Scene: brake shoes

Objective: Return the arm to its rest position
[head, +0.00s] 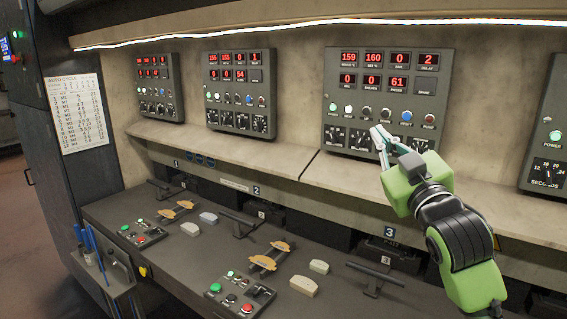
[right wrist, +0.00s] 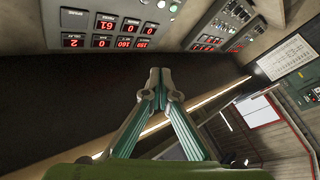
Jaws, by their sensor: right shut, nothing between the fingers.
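My right gripper (head: 381,137) is raised in front of the lower right part of the third control panel (head: 335,95) in the head view. Its fingers are closed together and empty. In the right wrist view the closed fingertips (right wrist: 160,75) point toward the wall with the panels, with nothing between them. My green and black right arm (head: 460,245) comes in from the lower right. I cannot tell whether the fingertips touch the panel. My left gripper is not in the head view.
A beige ledge (head: 350,180) runs below the panels. The bench (head: 180,260) holds brake shoes (head: 270,255), pale blocks (head: 304,286), button boxes (head: 238,294) and black handles (head: 375,275). A fourth panel (head: 548,140) is at the right edge. A paper chart (head: 77,112) hangs at left.

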